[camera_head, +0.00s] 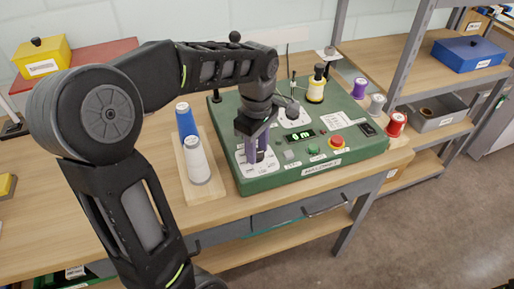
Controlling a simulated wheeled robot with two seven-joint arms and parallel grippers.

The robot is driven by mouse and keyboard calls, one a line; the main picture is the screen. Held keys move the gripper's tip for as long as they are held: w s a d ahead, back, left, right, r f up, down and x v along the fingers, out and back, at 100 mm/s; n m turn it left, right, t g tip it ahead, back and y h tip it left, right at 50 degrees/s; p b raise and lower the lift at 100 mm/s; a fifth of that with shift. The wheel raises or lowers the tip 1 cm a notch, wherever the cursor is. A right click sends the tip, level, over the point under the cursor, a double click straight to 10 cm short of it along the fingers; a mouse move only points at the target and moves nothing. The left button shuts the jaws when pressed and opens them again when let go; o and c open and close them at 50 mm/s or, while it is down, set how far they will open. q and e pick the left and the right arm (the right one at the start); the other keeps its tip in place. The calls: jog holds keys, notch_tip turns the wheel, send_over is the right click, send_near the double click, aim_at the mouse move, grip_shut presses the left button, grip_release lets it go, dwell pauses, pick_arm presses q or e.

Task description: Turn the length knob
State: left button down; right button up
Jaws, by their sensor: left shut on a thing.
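The green machine (235,180) stands on the wooden table, its control panel facing up. At its front left corner is a white dial plate (268,169). My left gripper (257,157) points down over this plate, its fingers shut on the length knob, which is mostly hidden between them. A small display (299,135) to the right of the gripper shows a green reading that looks like "0 m". My right gripper is not in view.
A blue spool (185,120) and a white spool (197,162) stand on a wooden board left of the machine. A red mushroom button (337,142) and green button (313,149) sit on the panel. Purple, grey and red spools stand to the right.

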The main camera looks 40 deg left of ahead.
pick_arm(q)
jog(key=c, duration=1)
grip_release()
jog(key=shift+o, duration=0.2)
notch_tip(320, 180, up, 8)
jog(key=shift+f, duration=0.1)
